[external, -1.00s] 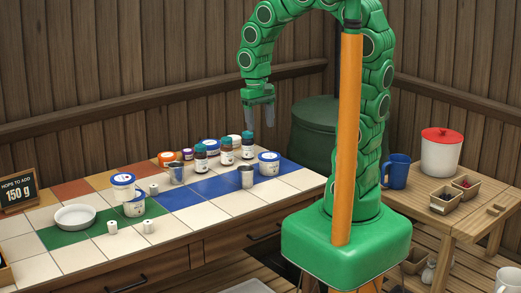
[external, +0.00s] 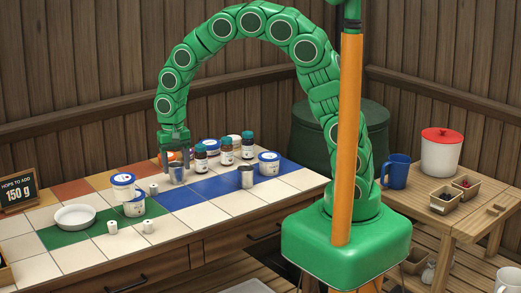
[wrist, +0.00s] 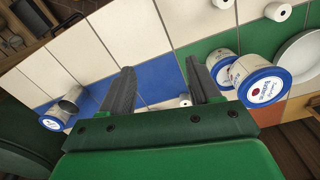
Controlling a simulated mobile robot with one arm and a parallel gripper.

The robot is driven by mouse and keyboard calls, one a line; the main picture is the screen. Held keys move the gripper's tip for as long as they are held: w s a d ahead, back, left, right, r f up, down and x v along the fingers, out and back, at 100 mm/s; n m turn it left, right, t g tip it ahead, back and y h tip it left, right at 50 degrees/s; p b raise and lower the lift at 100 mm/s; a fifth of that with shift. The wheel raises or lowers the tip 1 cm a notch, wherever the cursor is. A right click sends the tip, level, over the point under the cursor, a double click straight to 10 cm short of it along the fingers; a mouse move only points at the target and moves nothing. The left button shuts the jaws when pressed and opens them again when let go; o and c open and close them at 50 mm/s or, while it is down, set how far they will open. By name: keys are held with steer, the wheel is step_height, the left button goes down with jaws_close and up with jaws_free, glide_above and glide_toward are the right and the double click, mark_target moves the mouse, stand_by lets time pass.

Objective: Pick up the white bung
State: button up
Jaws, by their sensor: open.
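Several small white cylinders look like bungs; I cannot tell which one the task means. In the external view one (external: 153,188) stands beside the tubs, and two more, a left one (external: 112,227) and a right one (external: 148,226), stand near the counter's front. The wrist view shows one bung (wrist: 185,101) between my fingers, close to the right finger, and two others (wrist: 278,12) (wrist: 222,3) at the top edge.
Blue-lidded tubs (external: 134,204) (external: 122,185) stand left of the first bung, with a white dish (external: 75,217) beyond. Brown bottles (external: 227,152), another metal cup (external: 246,177) and a tub (external: 268,163) stand to the right. The front tiles are mostly clear.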

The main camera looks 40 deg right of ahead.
glide_above(148, 222)
steer(key=f, duration=0.8)
steer(key=shift+w+a+f, duration=0.1)
steer(key=shift+a+f, duration=0.2)
steer(key=shift+f, duration=0.05)
steer(key=shift+d+f, duration=0.15)
steer(key=shift+f, duration=1.75)
steer(key=shift+d+f, duration=0.15)
steer(key=shift+f, duration=1.75)
steer(key=c, duration=1.1)
steer(key=shift+r, duration=0.1)
